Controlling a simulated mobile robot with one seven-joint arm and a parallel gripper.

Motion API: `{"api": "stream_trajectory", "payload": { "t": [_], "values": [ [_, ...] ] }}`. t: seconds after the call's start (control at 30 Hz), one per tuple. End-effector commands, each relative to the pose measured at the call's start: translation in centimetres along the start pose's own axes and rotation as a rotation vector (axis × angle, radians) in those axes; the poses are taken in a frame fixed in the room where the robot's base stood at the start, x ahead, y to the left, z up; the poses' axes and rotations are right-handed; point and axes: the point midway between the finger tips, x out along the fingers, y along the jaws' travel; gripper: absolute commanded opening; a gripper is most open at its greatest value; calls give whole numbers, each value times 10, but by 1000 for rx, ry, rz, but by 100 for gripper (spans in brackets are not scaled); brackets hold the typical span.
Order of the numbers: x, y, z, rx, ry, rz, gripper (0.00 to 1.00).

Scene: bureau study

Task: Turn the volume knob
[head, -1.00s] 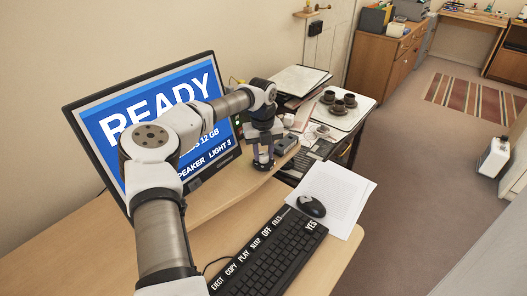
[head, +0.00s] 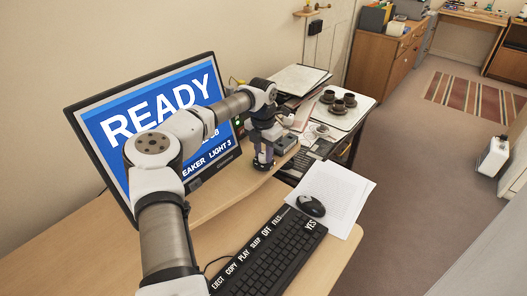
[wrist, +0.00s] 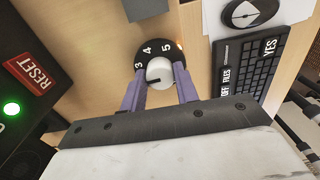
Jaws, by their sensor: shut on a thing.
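The volume knob (wrist: 160,73) is a round white knob on a black dial plate (wrist: 147,48) marked 3, 4 and 5, seen in the wrist view. A thin dark line shows on the knob's lower left part. My gripper (wrist: 159,69) has its two purple fingers on either side of the knob, shut on it. In the head view my gripper (head: 263,161) points down at the desk's raised shelf in front of the monitor.
The monitor (head: 150,115) reading READY stands behind my arm. A black keyboard (head: 268,255), a mouse (head: 311,206) and white paper (head: 335,190) lie on the desk to the front right. A red RESET button (wrist: 31,74) and a green light sit left in the wrist view.

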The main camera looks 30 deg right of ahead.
Motion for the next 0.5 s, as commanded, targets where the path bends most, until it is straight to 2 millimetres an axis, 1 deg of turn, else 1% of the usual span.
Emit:
{"api": "stream_trajectory", "payload": {
  "t": [0.5],
  "values": [
    [-2,0,2,488,6,5,8]
  ]
}}
